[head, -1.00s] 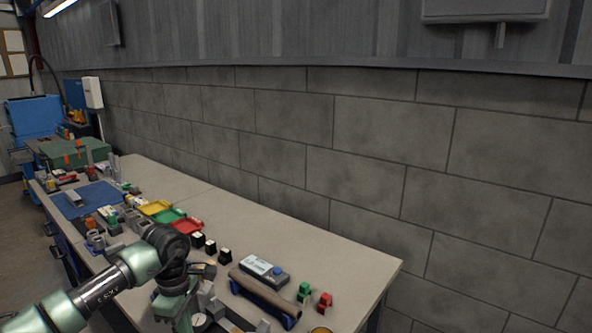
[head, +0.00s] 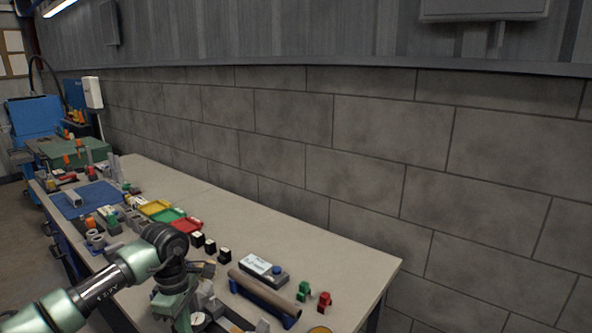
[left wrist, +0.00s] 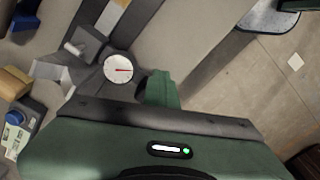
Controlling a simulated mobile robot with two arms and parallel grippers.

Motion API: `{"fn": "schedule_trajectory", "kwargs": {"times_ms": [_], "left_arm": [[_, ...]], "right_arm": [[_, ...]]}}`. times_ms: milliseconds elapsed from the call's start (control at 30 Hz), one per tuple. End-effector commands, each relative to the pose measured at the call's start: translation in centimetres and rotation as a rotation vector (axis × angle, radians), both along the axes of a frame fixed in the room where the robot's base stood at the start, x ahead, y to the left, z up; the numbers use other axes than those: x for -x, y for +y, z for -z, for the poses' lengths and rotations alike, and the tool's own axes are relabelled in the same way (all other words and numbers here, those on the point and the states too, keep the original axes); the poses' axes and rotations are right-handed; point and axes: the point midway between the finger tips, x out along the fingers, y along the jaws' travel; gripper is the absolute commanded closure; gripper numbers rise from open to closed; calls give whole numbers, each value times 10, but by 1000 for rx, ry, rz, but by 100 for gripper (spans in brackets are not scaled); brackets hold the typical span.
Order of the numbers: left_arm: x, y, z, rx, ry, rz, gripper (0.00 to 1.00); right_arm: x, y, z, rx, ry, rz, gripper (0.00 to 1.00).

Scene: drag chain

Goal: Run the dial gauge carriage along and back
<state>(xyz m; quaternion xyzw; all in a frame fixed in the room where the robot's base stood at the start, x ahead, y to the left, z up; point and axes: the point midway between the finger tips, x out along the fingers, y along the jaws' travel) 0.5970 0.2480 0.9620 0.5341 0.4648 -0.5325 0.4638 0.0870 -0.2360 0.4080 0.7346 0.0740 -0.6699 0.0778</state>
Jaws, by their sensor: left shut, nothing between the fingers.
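The dial gauge (left wrist: 118,68), with a round white face and red needle, shows in the left wrist view beside a grey block (left wrist: 86,44) with a small light pin. In the head view the gauge (head: 199,318) is near the bottom edge, just right of my left wrist. A long dark grey rail-like strip (left wrist: 135,22) runs diagonally near it in the wrist view. My left gripper (left wrist: 161,90) is shut and empty, its green finger just right of the gauge. I cannot tell whether it touches the carriage. My right gripper is out of view.
A brown roll-like cylinder (head: 264,292), a grey box with a blue knob (head: 263,269) and green (head: 304,291) and red (head: 324,302) pieces lie right of my arm. Red (head: 187,225) and yellow (head: 155,207) trays stand farther back. The bench's wall side is mostly clear.

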Motion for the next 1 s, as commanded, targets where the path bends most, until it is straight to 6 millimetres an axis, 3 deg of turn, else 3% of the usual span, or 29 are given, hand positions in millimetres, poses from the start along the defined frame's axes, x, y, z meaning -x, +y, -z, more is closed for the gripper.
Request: {"fn": "schedule_trajectory", "kwargs": {"times_ms": [467,1000], "left_arm": [[7,-9,-4,-1,-1,-1,100],[7,-10,-46,1,0,1,100]], "right_arm": [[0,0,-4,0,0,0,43],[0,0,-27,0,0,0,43]]}}
